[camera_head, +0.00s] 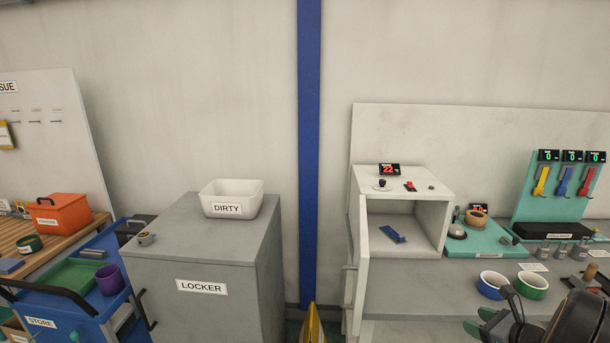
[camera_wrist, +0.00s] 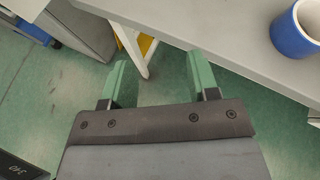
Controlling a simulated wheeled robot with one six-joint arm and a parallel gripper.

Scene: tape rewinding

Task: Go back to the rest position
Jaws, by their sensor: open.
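My gripper (camera_wrist: 156,82) is open and empty in the wrist view. Its two green fingers stand wide apart over the green floor, close to the grey bench edge. In the head view my dark arm shows at the lower right, in front of the bench, with a green finger (camera_head: 478,325) partly in view beside it. The rest position itself is not marked in either view.
The grey bench (camera_head: 440,270) carries a blue bowl (camera_head: 492,284), a green bowl (camera_head: 532,284) and an open white cabinet (camera_head: 425,186). The grey locker (camera_head: 205,250) holds a white DIRTY bin (camera_head: 231,198). A blue cart (camera_head: 75,305) stands left. Floor lies below my gripper.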

